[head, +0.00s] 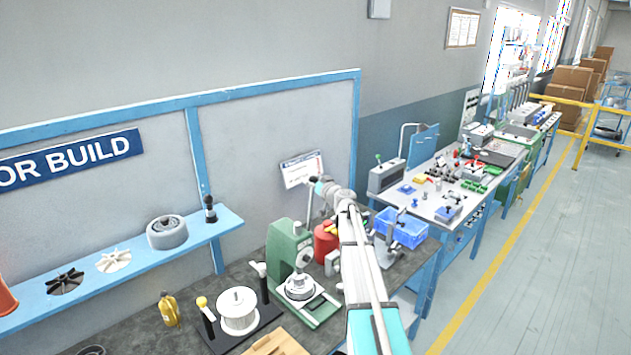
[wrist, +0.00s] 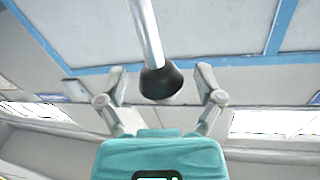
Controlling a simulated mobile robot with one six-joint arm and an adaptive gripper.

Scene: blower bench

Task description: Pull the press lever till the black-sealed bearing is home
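The green arbor press (head: 284,250) stands on the dark bench. Its lever, a bare metal rod (wrist: 145,30) with a black knob (wrist: 160,82), shows large in the wrist view. The rod also rises above the press in the head view (head: 309,203). My gripper (wrist: 161,76) is open, with one finger on each side of the knob and a gap to both. Under the ram, a round pale part with a dark ring (head: 299,288) sits on the press base. I cannot tell the bearing or its depth there.
A white rotor on a black stand (head: 238,308), a yellow bottle (head: 169,309) and a wooden block (head: 276,343) are left of the press. A red container (head: 326,241) and blue bin (head: 402,229) are to its right. A blue shelf (head: 120,262) runs behind.

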